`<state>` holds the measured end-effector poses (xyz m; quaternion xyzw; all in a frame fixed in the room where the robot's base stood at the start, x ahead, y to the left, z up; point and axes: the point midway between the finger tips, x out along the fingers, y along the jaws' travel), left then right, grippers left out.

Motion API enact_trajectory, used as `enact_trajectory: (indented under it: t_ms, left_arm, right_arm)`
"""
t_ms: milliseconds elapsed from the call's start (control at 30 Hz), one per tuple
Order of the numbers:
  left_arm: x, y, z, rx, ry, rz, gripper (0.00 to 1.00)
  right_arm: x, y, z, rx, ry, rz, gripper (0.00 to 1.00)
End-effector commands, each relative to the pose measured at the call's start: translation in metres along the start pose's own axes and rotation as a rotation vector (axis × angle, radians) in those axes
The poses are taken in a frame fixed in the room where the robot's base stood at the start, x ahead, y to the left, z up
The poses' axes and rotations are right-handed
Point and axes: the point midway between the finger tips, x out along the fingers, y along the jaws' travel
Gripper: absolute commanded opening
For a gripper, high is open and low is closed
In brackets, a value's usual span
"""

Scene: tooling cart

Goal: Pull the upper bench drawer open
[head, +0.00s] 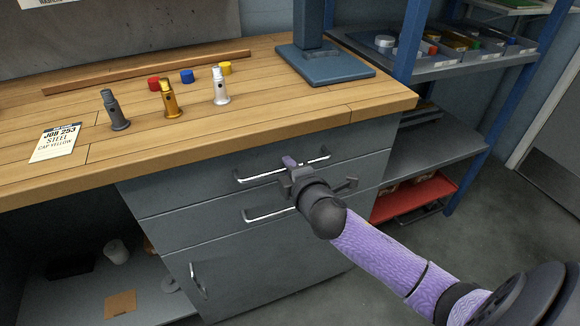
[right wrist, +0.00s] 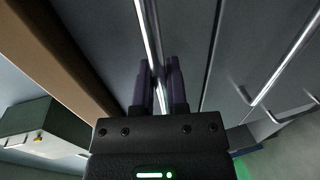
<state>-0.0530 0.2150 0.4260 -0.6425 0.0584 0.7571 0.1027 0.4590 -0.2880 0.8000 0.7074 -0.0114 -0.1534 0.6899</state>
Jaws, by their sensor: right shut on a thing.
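The upper bench drawer (head: 185,190) is a grey front just under the wooden worktop, and it looks flush with the cabinet. Its silvery bar handle (head: 255,177) runs across the front. My right gripper (head: 291,164) is at the middle of this handle, shut on it. In the right wrist view the handle bar (right wrist: 148,35) passes between the two dark fingers of the gripper (right wrist: 158,80). The fingers hide a short stretch of the bar. My left gripper is not in view.
A lower drawer handle (head: 268,215) is just below my right gripper, and a cupboard door handle (head: 196,280) is lower left. The worktop (head: 220,120) holds three bottle-like parts, coloured caps and a job card (head: 57,142). Shelving with a red tray (head: 410,200) stands right.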

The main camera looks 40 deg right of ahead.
Motion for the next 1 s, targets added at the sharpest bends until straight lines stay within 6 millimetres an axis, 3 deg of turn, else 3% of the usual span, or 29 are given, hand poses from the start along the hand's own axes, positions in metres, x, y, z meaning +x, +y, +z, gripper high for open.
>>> enact_trajectory:
  t_ms: [367, 1000]
  left_arm:
    - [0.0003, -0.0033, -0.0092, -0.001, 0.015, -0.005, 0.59]
    - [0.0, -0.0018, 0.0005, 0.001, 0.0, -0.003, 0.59]
  right_arm:
    - [-0.0001, -0.0011, -0.0001, 0.0, 0.0, -0.003, 0.0]
    - [-0.0002, -0.0015, -0.0001, 0.0, 0.0, -0.004, 0.0]
